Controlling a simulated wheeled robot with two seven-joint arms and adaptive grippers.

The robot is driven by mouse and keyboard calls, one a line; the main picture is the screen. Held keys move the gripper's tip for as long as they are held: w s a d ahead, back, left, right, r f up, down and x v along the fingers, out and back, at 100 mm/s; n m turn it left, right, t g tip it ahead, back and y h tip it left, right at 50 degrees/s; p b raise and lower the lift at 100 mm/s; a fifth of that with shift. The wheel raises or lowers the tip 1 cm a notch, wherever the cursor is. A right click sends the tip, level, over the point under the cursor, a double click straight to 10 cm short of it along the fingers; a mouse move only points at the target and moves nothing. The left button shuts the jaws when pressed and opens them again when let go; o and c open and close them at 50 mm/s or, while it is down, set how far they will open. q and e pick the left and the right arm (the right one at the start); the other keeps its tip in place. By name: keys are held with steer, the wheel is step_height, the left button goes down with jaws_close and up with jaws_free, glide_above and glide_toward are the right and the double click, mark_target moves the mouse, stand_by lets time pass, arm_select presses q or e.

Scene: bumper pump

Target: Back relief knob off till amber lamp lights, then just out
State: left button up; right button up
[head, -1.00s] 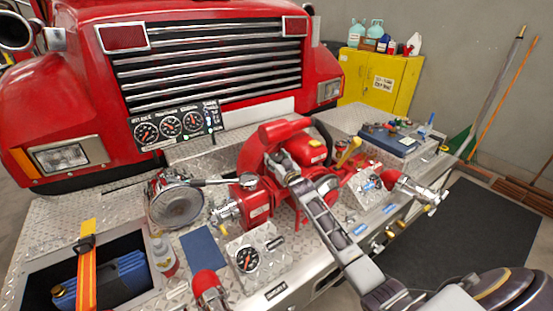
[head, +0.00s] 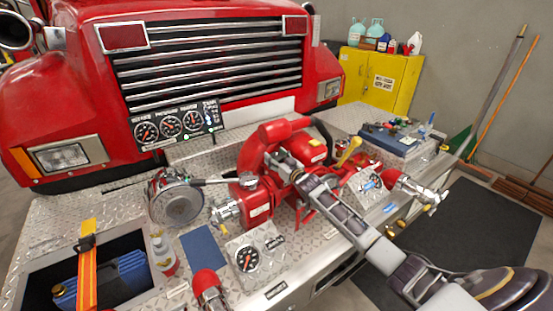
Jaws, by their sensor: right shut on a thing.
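The red pump (head: 257,205) stands on the diamond-plate bumper. My right gripper (head: 274,162) reaches in from the lower right, with its fingertips at the top of the pump. It is shut on what I take to be the relief knob, which its fingers hide almost completely. A three-dial gauge panel (head: 172,124) stands behind the pump, with small green and blue lights at its right end. I cannot make out a lit amber lamp. A single round gauge (head: 246,259) sits on a plate in front of the pump. My left gripper is not in view.
A yellow lever (head: 349,151) and a labelled plate (head: 366,184) are right of the gripper. An open bin (head: 38,266) holds a blue item. A red-capped fitting (head: 207,284) is at the front edge.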

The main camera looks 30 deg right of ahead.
steer(key=shift+y, duration=0.4)
steer(key=o, duration=1.1)
steer(key=shift+f, duration=0.1)
steer(key=shift+s, duration=0.25)
steer(key=shift+s+d, duration=0.25)
steer(key=shift+s, duration=1.65)
steer(key=shift+s+d, duration=0.3)
steer(key=shift+s, duration=1.6)
steer(key=shift+s+d, duration=0.25)
steer(key=shift+s, duration=1.65)
steer(key=shift+s, duration=0.1)
